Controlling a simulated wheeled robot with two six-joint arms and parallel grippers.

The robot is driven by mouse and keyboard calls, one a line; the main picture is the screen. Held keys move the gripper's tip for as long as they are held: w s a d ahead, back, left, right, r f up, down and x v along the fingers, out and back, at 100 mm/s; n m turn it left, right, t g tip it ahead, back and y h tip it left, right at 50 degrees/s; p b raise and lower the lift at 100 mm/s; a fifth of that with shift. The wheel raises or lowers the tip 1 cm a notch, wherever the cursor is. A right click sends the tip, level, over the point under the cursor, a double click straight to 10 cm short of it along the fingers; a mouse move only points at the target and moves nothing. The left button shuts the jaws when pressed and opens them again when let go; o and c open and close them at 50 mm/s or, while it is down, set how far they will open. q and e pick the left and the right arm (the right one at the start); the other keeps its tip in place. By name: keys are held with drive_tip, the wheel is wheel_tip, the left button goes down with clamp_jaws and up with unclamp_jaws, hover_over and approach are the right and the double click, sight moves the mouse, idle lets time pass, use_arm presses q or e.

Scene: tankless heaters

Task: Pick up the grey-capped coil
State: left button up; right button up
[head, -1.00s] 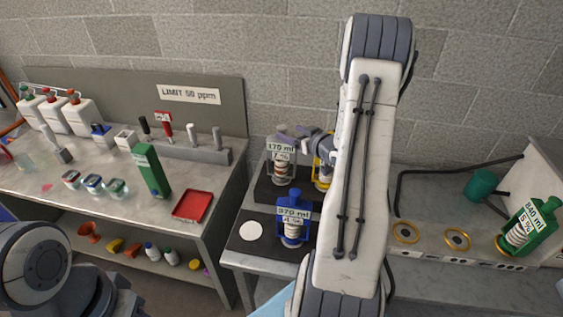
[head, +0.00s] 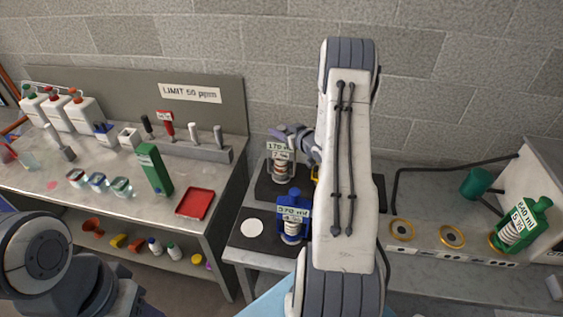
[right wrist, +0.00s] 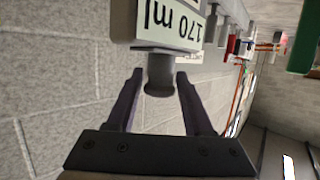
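The grey-capped coil (head: 281,168) stands upright at the back of the dark stand, behind the blue-capped coil, with a "170 ml" label on it. In the right wrist view its label and grey top knob (right wrist: 159,76) show upside down. My right gripper (right wrist: 160,86) is open, with its two dark fingers on either side of the knob and visible gaps between. In the head view the right gripper (head: 286,137) is at the coil's top, small and partly overlapping it. My left arm shows at the lower left; its gripper is not in view.
A blue-capped coil (head: 292,217) stands just in front. A yellow-framed coil to the right is mostly hidden by my right arm. A green-capped coil (head: 522,228) leans at the far right. The left bench (head: 120,203) carries bottles, a green box (head: 153,170) and a red tray (head: 195,203).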

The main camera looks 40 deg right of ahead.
clamp_jaws()
idle(1.1)
drive_tip(key=shift+r, duration=0.2)
